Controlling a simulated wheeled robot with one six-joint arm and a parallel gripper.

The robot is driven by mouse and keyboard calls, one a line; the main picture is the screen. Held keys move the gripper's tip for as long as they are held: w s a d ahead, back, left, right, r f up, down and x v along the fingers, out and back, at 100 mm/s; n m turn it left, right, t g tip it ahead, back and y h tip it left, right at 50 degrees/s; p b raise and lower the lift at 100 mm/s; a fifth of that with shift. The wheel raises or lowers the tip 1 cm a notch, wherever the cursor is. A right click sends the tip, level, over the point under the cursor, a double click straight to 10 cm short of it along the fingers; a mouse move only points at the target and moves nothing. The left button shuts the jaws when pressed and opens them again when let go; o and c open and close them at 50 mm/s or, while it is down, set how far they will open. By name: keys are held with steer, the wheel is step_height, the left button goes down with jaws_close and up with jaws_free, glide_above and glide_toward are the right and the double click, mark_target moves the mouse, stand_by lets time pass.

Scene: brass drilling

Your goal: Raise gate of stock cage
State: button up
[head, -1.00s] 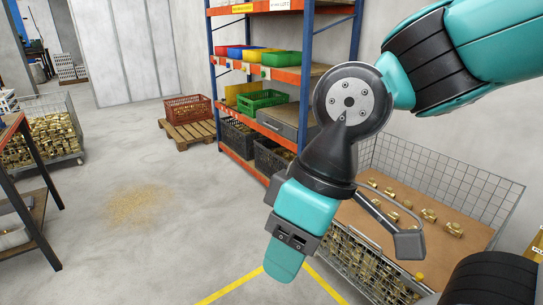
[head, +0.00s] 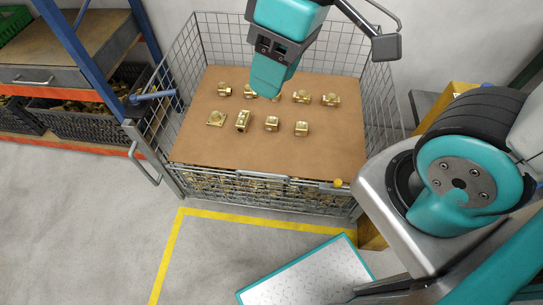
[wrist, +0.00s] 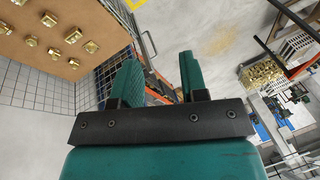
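The stock cage (head: 203,52) is a grey wire-mesh bin. Its back and sides stand high and its front is low. The gate (head: 262,188) appears as a mesh panel hanging down along the front, its bar level with the brown board. A yellow knob (head: 338,183) sits near the right end of that bar. My gripper (head: 268,88) is above the back part of the cage in the head view, pointing down in the picture. In the wrist view my gripper (wrist: 160,72) has its two teal fingers apart with nothing between them. The cage mesh (wrist: 40,85) shows at the left there.
Several brass fittings (head: 242,121) lie on the brown board (head: 335,150). A shelf rack (head: 78,50) is at left.

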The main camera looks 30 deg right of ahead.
steer(key=w+d+f+n+g+h+b, duration=0.15)
steer(key=w+f+b, duration=0.45)
steer(key=f, duration=0.7)
steer(key=w+d+f+n+b, duration=0.1)
steer(key=w+d+f+b, duration=0.2)
steer(key=w+f+b, duration=0.7)
steer(key=w+d+f+n+h+b, duration=0.1)
steer(key=w+d+f+b, duration=0.15)
steer(key=f, duration=1.25)
steer(key=f+b, duration=0.1)
steer(key=f, duration=0.4)
steer(key=s+a+f+b, duration=0.1)
steer(key=f+b, duration=0.1)
steer(key=f, duration=0.4)
steer(key=s+a+f+b, duration=0.1)
steer(key=f, duration=0.4)
steer(key=shift+s+a+f+b, duration=0.2)
steer(key=shift+f+b, duration=0.1)
steer(key=shift+f, duration=0.1)
jaws_close()
